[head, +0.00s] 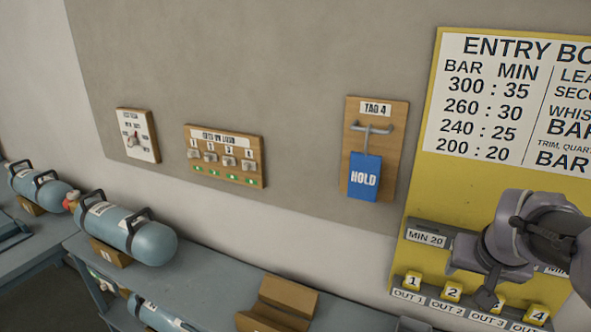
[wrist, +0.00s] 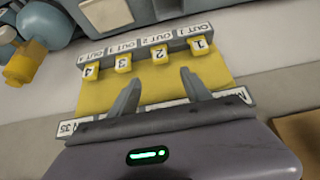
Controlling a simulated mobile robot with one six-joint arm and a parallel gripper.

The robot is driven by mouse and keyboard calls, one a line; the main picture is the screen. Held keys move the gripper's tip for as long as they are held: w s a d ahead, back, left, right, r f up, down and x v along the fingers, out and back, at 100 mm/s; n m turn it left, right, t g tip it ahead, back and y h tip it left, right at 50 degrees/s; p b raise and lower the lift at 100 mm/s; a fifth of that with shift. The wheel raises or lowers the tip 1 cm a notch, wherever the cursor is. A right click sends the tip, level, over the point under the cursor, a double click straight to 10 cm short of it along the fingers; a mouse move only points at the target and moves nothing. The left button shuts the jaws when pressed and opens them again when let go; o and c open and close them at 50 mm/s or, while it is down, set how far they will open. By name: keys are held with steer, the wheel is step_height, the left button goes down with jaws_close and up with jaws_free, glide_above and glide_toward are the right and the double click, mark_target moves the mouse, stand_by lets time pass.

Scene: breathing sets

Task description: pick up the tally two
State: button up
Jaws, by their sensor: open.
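The tally two (head: 452,291) is a small yellow block marked 2, at the OUT 2 place on the ledge at the bottom of the yellow entry board (head: 425,274). The wrist view shows it too (wrist: 159,55), upside down, between tally three (wrist: 123,63) and tally one (wrist: 199,45). My gripper (wrist: 160,78) is open and empty; its two grey fingers point towards tally two, which lies just beyond the gap between their tips. In the head view my gripper (head: 487,297) is right of tally two and partly hides tally three.
Tally four (head: 537,313) stands at the right end of the row. A MIN 20 strip (head: 427,238) crosses the board above the tallies. A blue HOLD tag (head: 364,177) hangs left of the board. Blue cylinders (head: 130,232) lie on the bench at left.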

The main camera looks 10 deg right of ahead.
mark_target(455, 285)
steer(key=b+x, duration=0.2)
steer(key=x, duration=0.3)
steer(key=b+x, duration=0.1)
steer(key=x, duration=0.4)
steer(key=shift+s+a+f+b, duration=0.1)
steer(key=shift+a+f+b, duration=0.15)
steer(key=shift+b, duration=0.15)
steer(key=shift+d, duration=0.1)
steer(key=shift+r, duration=0.15)
steer(key=shift+c, duration=1.2)
jaws_close()
